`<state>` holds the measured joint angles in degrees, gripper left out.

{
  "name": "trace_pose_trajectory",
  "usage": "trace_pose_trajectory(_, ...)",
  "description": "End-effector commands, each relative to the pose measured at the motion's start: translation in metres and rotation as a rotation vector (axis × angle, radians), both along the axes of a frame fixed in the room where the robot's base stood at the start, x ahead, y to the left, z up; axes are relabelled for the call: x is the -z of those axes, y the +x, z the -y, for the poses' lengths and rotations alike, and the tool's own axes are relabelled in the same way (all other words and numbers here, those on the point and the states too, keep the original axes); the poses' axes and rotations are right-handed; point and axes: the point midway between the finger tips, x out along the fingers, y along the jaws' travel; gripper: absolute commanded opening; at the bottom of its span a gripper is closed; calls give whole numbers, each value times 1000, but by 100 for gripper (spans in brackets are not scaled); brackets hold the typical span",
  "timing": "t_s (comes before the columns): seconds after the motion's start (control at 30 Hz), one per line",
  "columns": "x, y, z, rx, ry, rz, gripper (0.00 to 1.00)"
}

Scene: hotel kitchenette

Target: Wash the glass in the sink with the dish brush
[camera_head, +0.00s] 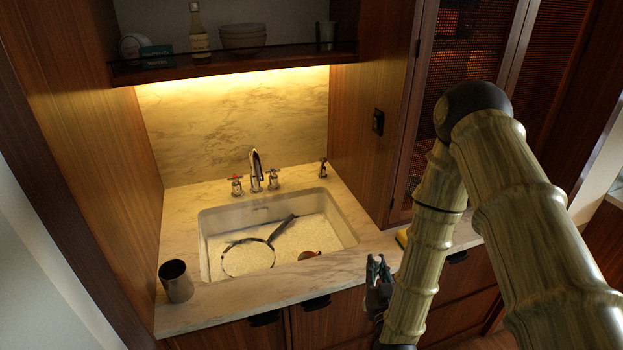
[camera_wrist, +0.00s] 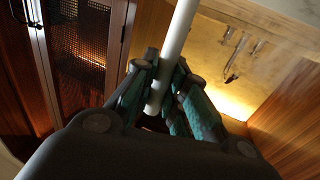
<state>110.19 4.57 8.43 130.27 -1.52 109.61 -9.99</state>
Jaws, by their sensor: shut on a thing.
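My gripper (camera_head: 378,268) is in front of the counter's front edge, right of the sink (camera_head: 345,232). In the wrist view my gripper (camera_wrist: 168,100) is shut on a white rod (camera_wrist: 178,35), which looks like the dish brush's handle. The rod runs out of the top of that view, so no bristles show, and I cannot make it out in the head view. A dark, shiny tumbler (camera_head: 177,282) stands upright on the counter left of the sink; it may be the glass. The sink holds a round pan-like thing (camera_head: 248,257) with a dark handle and a small brown thing (camera_head: 309,255).
The faucet (camera_head: 256,172) and its two taps stand behind the sink. A yellow sponge (camera_head: 402,238) lies on the counter at right, partly behind my arm. A shelf above holds a bottle (camera_head: 199,40), bowls (camera_head: 242,38) and a cup (camera_head: 326,36). Wooden walls flank the counter.

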Motion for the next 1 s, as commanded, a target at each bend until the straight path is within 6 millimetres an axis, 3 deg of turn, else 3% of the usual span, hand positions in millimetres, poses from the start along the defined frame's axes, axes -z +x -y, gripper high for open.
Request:
trace_pose_trajectory(0.03, -11, 0, 0, 1, 0, 0, 0)
trace_pose_trajectory(0.2, -27, 0, 1, 1, 0, 0, 0)
trace_pose_trajectory(0.57, -14, -3, -1, -5, -37, -67, 0)
trace_pose_trajectory(1.0, -14, -3, 1, -1, -96, -187, 0)
